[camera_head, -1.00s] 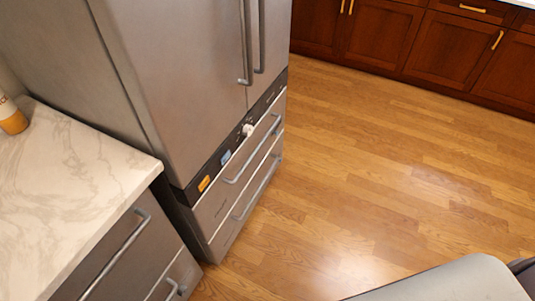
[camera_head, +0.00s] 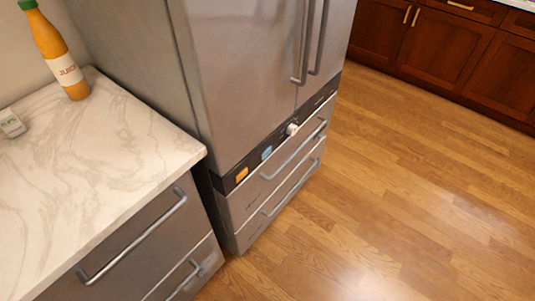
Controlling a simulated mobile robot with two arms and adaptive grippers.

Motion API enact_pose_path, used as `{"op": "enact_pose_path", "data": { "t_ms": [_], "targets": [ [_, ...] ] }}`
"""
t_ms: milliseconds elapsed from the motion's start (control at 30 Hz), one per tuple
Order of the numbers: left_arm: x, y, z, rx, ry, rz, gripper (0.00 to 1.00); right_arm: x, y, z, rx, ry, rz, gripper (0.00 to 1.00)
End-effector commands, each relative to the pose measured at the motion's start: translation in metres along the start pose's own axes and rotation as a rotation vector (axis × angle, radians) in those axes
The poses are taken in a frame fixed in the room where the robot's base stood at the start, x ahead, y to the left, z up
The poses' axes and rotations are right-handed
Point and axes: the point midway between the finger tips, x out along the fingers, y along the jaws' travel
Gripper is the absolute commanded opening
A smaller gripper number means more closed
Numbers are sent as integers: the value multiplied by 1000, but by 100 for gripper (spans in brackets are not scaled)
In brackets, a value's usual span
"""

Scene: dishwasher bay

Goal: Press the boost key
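A large steel appliance (camera_head: 240,70) with tall doors stands at the centre-left. A dark control strip (camera_head: 318,105) runs across it between the doors and the drawers. The strip carries an orange key (camera_head: 242,174), a light blue key (camera_head: 267,153) and a round white knob (camera_head: 292,129). I cannot read any label, so I cannot tell which key is the boost key. Neither of my grippers shows in this view.
A marble counter (camera_head: 100,150) at the left holds an orange juice bottle (camera_head: 56,50) and a small white-green box (camera_head: 11,123). Steel drawers (camera_head: 140,245) lie below it. The wooden floor (camera_head: 400,200) is clear. Brown cabinets (camera_head: 440,50) stand behind.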

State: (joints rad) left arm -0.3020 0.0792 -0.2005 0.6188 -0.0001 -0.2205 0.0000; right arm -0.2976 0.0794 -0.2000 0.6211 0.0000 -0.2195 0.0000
Motion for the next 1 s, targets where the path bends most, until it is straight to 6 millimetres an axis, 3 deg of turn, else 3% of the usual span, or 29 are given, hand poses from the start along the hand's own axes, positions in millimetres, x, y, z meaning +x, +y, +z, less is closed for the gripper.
{"op": "enact_pose_path", "data": {
  "t_ms": [67, 567, 1000],
  "targets": [
    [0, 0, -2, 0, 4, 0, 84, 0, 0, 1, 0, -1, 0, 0],
    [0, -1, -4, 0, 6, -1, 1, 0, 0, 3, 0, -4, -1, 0],
    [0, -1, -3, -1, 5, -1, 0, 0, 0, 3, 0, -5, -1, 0]
  ]
}}
